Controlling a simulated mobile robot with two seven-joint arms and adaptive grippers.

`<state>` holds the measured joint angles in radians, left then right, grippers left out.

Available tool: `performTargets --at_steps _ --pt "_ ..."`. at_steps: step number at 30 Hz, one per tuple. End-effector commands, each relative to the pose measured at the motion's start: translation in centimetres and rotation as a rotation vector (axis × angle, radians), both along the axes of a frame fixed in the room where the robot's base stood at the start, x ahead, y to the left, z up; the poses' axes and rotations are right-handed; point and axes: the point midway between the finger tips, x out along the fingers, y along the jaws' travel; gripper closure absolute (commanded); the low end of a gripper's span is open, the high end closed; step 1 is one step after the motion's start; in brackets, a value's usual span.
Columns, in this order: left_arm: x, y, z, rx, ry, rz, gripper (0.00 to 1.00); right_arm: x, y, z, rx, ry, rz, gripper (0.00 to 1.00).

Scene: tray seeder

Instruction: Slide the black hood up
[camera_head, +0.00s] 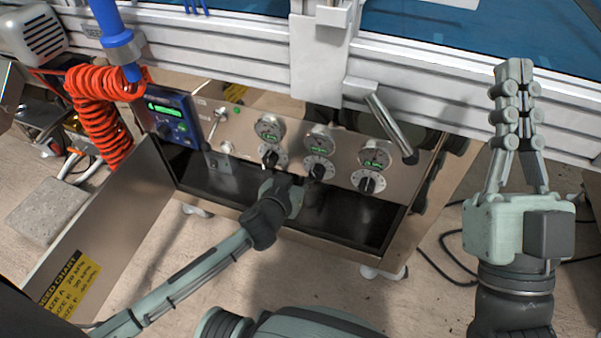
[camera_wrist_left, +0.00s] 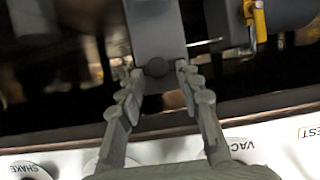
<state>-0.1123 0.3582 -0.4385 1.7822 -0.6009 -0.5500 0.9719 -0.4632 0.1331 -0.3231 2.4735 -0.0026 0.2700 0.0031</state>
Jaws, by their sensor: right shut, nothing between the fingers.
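The black hood is not clear to me; a dark grey upright strip (camera_wrist_left: 156,28) with a round stud at its lower end shows in the left wrist view and may be it. My left gripper (camera_wrist_left: 157,78) has its fingers apart, one at each side of the strip's lower end. I cannot tell whether they touch it. In the head view my left gripper (camera_head: 292,183) is at the lower edge of the steel control panel (camera_head: 235,150), by the middle knob, its tips hidden. My right gripper (camera_head: 514,68) is shut and empty, pointing up at the right.
Several black knobs (camera_head: 367,184) and round gauges (camera_head: 319,138) sit on the panel. A dark open compartment (camera_head: 345,215) lies below it. A blue display box (camera_head: 170,117) and red coiled hose (camera_head: 97,112) are at the left. A steel lever (camera_head: 390,125) hangs at the upper right.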

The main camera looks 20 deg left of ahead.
Motion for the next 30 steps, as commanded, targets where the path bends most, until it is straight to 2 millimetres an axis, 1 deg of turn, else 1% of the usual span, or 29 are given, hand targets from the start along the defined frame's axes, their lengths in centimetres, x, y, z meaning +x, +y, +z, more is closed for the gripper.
performTargets --at_steps 8,11,14,24,27,30 --pt "-0.1 0.0 -0.3 0.0 0.005 0.0 0.59 0.0 0.0 0.0 0.0 -0.001 0.0 1.0" --pt "-0.5 0.0 -0.2 0.0 0.006 0.0 0.59 0.0 0.0 0.0 0.0 -0.001 0.0 1.0" --pt "-1.7 0.0 0.2 -0.002 0.007 0.0 0.59 0.0 0.0 0.0 0.0 -0.001 0.0 1.0" --pt "-8.2 0.3 2.9 -0.002 0.007 0.002 0.59 0.0 0.0 0.0 0.0 -0.001 0.0 1.0" --pt "-9.7 0.3 3.6 -0.002 0.007 0.002 0.59 0.0 0.0 0.0 0.0 -0.001 0.0 1.0" --pt "-10.6 0.4 4.0 0.0 0.005 0.001 0.59 0.0 0.0 0.0 0.0 -0.001 0.0 1.0"
